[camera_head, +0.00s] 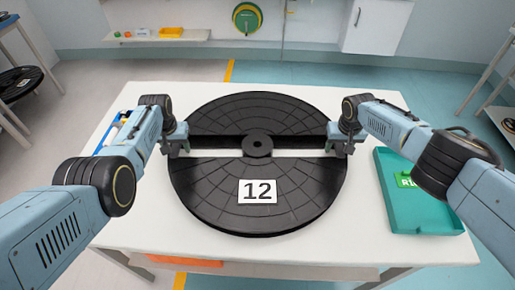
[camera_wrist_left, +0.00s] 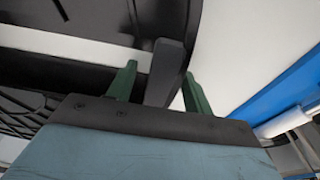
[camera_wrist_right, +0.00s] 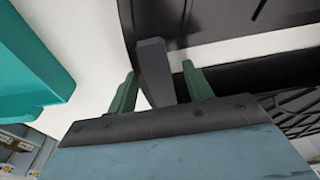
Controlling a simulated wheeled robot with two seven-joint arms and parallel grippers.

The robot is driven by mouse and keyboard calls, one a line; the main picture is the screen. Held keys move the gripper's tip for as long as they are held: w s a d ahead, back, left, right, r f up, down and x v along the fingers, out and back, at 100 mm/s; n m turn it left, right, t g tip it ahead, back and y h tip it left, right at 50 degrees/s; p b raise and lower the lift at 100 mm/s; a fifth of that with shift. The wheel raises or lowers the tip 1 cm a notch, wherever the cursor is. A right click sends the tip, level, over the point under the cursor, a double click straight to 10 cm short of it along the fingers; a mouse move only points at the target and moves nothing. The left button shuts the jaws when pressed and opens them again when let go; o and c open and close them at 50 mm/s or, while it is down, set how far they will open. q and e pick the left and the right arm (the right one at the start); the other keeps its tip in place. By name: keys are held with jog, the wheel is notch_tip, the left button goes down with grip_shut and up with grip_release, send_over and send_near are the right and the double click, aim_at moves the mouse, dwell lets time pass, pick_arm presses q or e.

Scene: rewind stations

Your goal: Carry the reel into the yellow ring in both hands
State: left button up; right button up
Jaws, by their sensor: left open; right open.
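The reel (camera_head: 258,210) is a large black disc with a hub in its middle and a white "12" label. It lies on the white table (camera_head: 140,215), with a pale slot across it. My left gripper (camera_head: 175,146) is at its left edge and my right gripper (camera_head: 343,146) at its right edge. In the left wrist view, the open green fingers (camera_wrist_left: 158,86) stand either side of a dark grip bar (camera_wrist_left: 166,68). In the right wrist view, the open fingers (camera_wrist_right: 162,88) likewise straddle a dark bar (camera_wrist_right: 154,68). Gaps show beside both bars. No yellow ring is visible.
A teal tray (camera_head: 418,222) with a green label sits on the table's right side. A blue tray (camera_head: 108,134) with white items is at the left, partly behind my left arm. Another black disc (camera_head: 20,82) lies on a rack at far left. Open floor lies beyond the table.

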pick_arm(q)
grip_shut()
pick_arm(e)
grip_shut()
dwell(1.1)
pick_arm(q)
jog(key=shift+r, duration=0.1)
